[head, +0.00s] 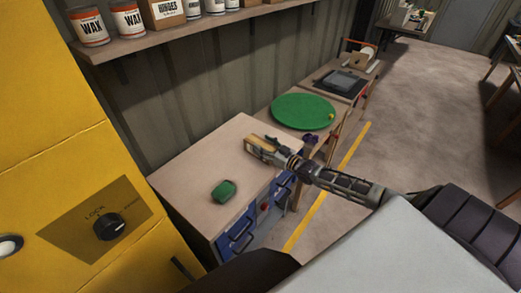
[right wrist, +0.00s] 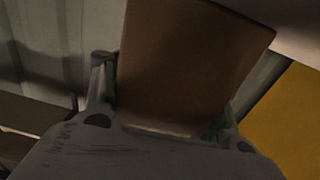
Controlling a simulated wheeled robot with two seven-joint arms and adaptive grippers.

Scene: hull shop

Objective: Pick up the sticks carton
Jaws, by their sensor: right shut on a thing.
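My right gripper (head: 272,146) reaches in from the right over the wooden top of the blue drawer cabinet and is shut on a small tan and yellow carton, the sticks carton (head: 259,150). In the right wrist view the brown carton (right wrist: 195,65) stands between the two fingers and fills the middle. I cannot tell whether its underside touches the cabinet top. Its label is not readable. My left gripper is not in view.
A round green disc (head: 303,111) lies on the bench beyond. A shelf (head: 170,38) with wax cans (head: 130,20) hangs above. A yellow locker (head: 60,130) stands at left.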

